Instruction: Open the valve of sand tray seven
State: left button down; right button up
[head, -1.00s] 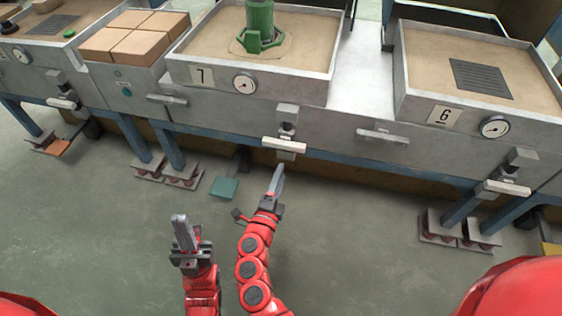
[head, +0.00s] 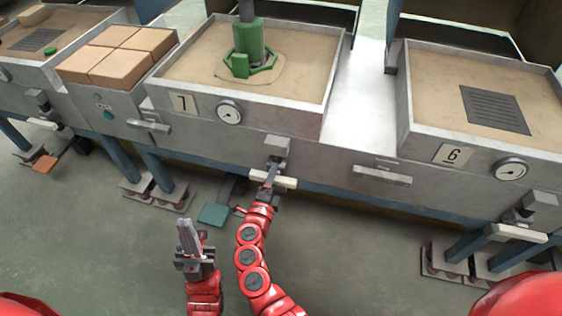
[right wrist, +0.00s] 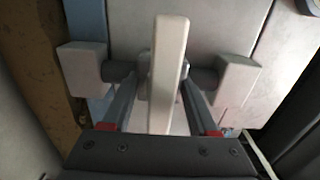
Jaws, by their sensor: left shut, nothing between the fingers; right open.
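Sand tray seven (head: 172,75) bears a "7" plate (head: 184,103) and holds sand with a green fitting (head: 248,50) standing in it. Below it, a grey valve block (head: 277,146) carries a pale bar-shaped valve lever (head: 287,183), lying roughly level across the tray's front. My right gripper (head: 271,172) is at the lever, its fingers partly covering the bar. In the right wrist view the lever (right wrist: 168,65) stands between the two spread fingers of this gripper (right wrist: 158,88), with a gap on each side. My left gripper (head: 184,228) is shut and empty, low and away from the trays.
Tray six (head: 430,142) stands right with its own gauge and lever (head: 515,233). A similar grey handle (head: 381,176) sits between the two trays. Tan blocks (head: 115,50) lie left of tray seven. A green pedal (head: 214,215) is on the floor below.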

jog(key=shift+w+d, duration=0.1)
jog(key=shift+w, duration=0.3)
jog(key=shift+c, duration=0.3)
grip_shut()
dwell(0.9)
